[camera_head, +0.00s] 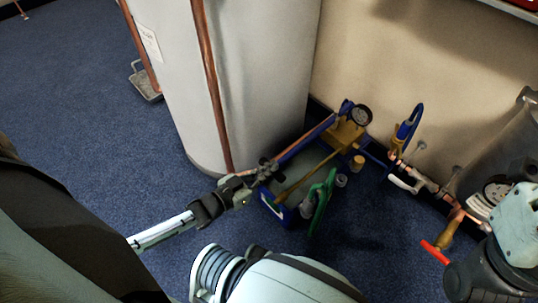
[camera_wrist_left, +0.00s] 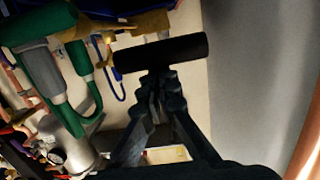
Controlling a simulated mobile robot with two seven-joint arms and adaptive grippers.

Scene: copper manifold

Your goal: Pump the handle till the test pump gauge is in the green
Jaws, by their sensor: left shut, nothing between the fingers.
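The test pump has a blue tank (camera_head: 272,207) standing on the carpet beside the grey cylinder, with brass parts on top. Its round gauge (camera_head: 361,115) faces up at the back; the needle is too small to read. The pump handle (camera_head: 308,138) is a long lever sloping down to the left, ending near my left gripper (camera_head: 262,170). In the left wrist view, the handle's black grip (camera_wrist_left: 160,53) lies crosswise just beyond the fingertips. My left gripper (camera_wrist_left: 160,85) is shut with nothing between its fingers; I cannot tell whether it touches the grip. My right gripper's fingers do not show.
A large grey cylinder (camera_head: 250,70) with copper pipes stands behind on the left. A green hose (camera_head: 321,203) loops in front of the pump. Copper pipework with a red-handled valve (camera_head: 435,252) lies to the right. Blue carpet (camera_head: 80,100) is open at the left.

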